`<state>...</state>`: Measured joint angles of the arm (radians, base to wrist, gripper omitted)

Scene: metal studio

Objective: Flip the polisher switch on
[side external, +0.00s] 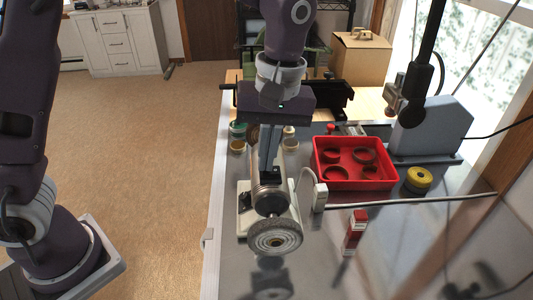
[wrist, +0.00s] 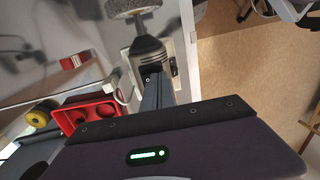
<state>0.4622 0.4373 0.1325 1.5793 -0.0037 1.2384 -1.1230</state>
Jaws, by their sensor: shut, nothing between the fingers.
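The polisher (side external: 268,196) stands on a pale base (side external: 243,218) on the metal bench, with its round grey buffing wheel (side external: 275,238) toward the camera. My gripper (side external: 269,176) points down at the polisher body from above and behind it, its fingers together and empty. In the wrist view, my gripper (wrist: 154,76) overlaps the near end of the polisher (wrist: 148,50). A small dark part (wrist: 173,68) on the base, just right of the fingers, looks like the switch, but its position cannot be read. I cannot tell whether the fingers touch the polisher.
A red tray (side external: 340,182) holding several dark rings sits right of the polisher. A white box with a cable (side external: 320,197), a red-and-white box (side external: 354,232) and a yellow roll (side external: 419,179) are also on the bench. A grey machine (side external: 430,130) stands behind. The front bench is mostly clear.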

